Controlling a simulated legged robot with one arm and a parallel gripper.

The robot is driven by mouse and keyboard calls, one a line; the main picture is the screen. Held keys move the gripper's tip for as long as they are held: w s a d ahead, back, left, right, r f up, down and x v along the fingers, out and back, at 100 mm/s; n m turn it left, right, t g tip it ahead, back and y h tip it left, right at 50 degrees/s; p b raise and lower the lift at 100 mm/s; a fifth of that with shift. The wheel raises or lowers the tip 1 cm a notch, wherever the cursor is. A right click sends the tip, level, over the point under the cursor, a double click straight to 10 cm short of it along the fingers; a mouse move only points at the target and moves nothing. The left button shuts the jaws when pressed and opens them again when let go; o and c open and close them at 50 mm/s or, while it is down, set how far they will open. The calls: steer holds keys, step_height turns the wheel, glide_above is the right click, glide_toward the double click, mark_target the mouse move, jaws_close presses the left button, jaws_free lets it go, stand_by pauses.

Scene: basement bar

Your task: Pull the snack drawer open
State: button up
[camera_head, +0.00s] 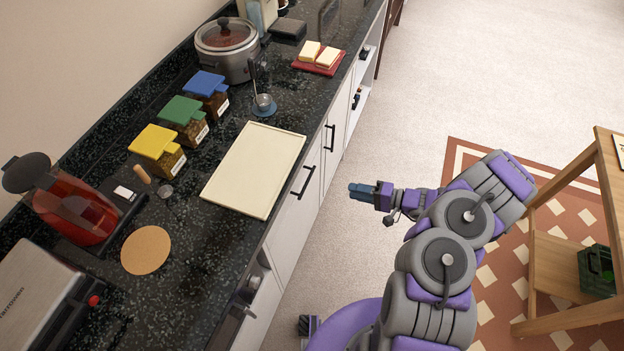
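White fronts (290,222) run along the side of the dark counter, facing my arm. Two of them carry black bar handles, a nearer one (303,182) and a farther one (330,137). No label shows which front is the snack drawer, and I see no front clearly pulled out. My gripper (361,191) is to the right of the nearer handle, pointing left toward the fronts. It is apart from them, with floor showing between. The blue-grey fingers overlap from this angle, so I cannot tell whether they are open. No held object shows.
The speckled counter (215,290) bears a cream board (255,168), coloured-lid jars (182,122), a pot (227,48), a red jug (68,207) and a red tray (318,65). A wooden shelf unit (562,265) stands right. Pale floor (475,85) beyond my arm is clear.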

mark_target(308, 181)
steer(key=b+x, duration=0.4)
steer(key=x, duration=1.3)
steer(key=shift+w+a+f, duration=0.1)
steer(key=shift+a, duration=0.1)
jaws_close()
